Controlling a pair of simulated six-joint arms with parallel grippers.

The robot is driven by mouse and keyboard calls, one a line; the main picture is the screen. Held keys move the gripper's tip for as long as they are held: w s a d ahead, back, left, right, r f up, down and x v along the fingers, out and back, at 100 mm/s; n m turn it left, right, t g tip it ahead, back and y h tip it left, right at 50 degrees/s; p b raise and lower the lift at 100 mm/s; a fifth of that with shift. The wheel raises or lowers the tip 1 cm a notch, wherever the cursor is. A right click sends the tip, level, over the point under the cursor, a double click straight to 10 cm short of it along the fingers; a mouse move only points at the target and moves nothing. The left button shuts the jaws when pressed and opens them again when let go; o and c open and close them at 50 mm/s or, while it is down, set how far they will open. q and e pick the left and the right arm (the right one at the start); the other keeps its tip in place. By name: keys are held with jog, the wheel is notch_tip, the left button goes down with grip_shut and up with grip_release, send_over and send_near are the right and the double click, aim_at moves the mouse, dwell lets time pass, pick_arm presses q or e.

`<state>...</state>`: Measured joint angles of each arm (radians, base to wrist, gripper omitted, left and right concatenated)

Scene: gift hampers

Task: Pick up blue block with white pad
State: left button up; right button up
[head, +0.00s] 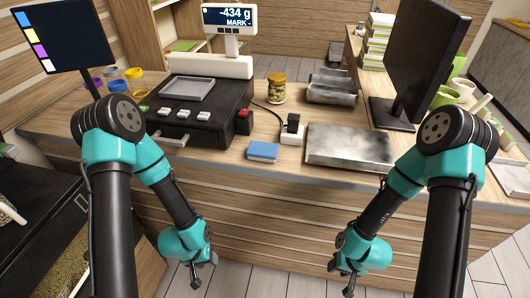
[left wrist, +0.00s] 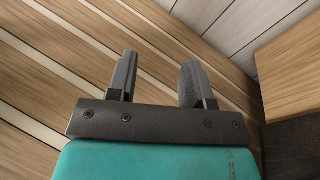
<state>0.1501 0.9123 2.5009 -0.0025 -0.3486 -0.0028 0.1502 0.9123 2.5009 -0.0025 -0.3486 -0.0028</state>
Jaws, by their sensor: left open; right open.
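A blue block with a pale pad beneath it (head: 263,151) lies on the wooden counter (head: 215,153), near its front edge. My left gripper (head: 202,280) hangs low in front of the counter, below and left of the block, and touches nothing. In the left wrist view the left gripper's fingers (left wrist: 157,80) are apart with nothing between them. My right gripper (head: 347,286) hangs low in front of the counter, right of the block; it is open and apart from everything.
A black scale (head: 190,115) with a display (head: 229,18) stands left of the block. A metal slab (head: 348,147) lies to its right, with a small black-and-white device (head: 292,129) between. Behind are a jar (head: 277,90) and metal trays (head: 332,92). A monitor (head: 418,55) stands at right.

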pick_arm(q)
jog(key=o, duration=1)
